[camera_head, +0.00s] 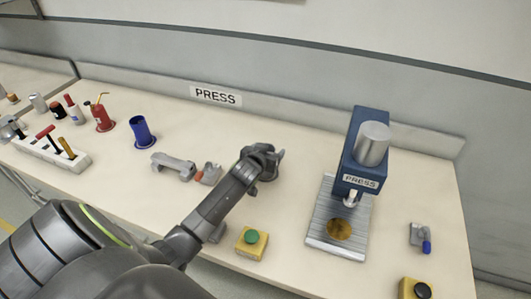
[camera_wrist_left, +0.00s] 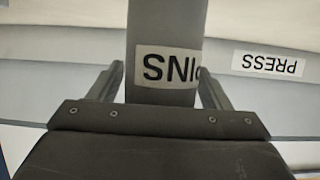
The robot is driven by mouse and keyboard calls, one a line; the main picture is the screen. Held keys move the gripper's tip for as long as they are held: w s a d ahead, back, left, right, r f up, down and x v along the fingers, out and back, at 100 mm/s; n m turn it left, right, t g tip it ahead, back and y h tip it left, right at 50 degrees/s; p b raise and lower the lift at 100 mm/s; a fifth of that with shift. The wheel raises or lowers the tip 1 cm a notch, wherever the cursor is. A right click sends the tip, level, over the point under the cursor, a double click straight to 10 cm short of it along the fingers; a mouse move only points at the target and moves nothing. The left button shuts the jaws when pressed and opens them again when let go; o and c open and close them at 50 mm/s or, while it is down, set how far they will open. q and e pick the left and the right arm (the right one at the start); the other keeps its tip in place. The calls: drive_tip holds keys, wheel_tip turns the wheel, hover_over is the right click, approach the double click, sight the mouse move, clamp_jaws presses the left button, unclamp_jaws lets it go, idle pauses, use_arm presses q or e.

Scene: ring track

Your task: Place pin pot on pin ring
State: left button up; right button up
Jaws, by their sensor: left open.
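The pin pot (camera_wrist_left: 165,25) is a grey cylinder with a white label whose lettering shows upside down and partly cut off. In the left wrist view it stands between the two fingers of my left gripper (camera_wrist_left: 160,88), which is open around it. In the head view my left gripper (camera_head: 272,158) is over the middle of the bench, left of the press. It hides most of what is there, so the pot's base is not clear. I cannot make out a separate pin ring in either view.
A blue press (camera_head: 362,150) stands to the right on a ribbed metal plate (camera_head: 322,226). A yellow box with a green button (camera_head: 251,242) is at the front edge. Grey metal parts (camera_head: 172,167) lie between.

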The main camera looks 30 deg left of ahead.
use_arm(q)
drive_tip(key=v, duration=1.2)
idle(0.5)
